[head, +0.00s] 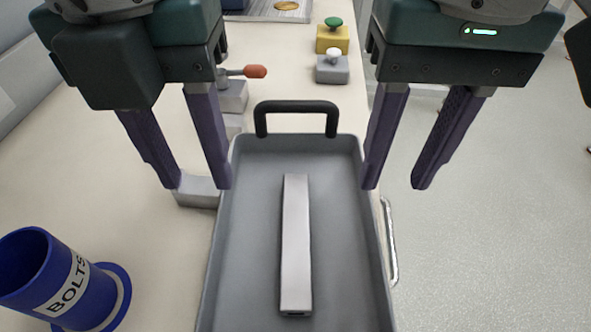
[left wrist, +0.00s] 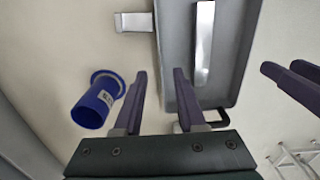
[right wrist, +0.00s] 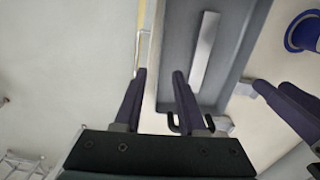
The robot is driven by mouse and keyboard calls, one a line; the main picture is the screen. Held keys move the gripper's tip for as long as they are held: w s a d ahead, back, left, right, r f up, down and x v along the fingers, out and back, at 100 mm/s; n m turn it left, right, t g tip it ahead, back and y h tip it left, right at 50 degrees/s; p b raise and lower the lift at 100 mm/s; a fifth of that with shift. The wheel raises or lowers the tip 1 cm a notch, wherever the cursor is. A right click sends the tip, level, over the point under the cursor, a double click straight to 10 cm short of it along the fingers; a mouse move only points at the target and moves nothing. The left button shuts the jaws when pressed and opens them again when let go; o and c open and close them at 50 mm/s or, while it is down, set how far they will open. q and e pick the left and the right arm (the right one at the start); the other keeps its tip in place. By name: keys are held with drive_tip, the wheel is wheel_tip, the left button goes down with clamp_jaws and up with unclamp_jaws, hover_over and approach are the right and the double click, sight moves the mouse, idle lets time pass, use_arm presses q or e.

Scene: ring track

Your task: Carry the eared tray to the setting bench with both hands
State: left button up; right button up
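The grey eared tray (head: 345,240) lies on the cream bench in the head view, with a black loop handle (head: 297,105) at its far end. A pale metal bar (head: 296,245) lies lengthwise inside it. The tray's near end is out of the head view. My left gripper (head: 197,186) is open and empty, its inner finger over the tray's left rim. My right gripper (head: 395,187) is open and empty, its inner finger by the right rim and its outer one past the bench edge. The wrist views also show the tray (left wrist: 222,60), (right wrist: 230,60). Contact cannot be told.
A red-handled lever (head: 255,71), a yellow box with a green button (head: 332,38) and a grey button box (head: 332,68) stand beyond. Open floor lies right.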

sight(217, 223)
use_arm(q)
wheel_tip(217, 223, down, 10)
drive_tip(key=shift+r, duration=0.25)
use_arm(e)
wheel_tip(217, 223, down, 10)
drive_tip(key=shift+r, duration=0.2)
use_arm(q)
clamp_jaws()
use_arm(e)
clamp_jaws()
drive_tip(key=shift+r, duration=0.1)
idle(0.6)
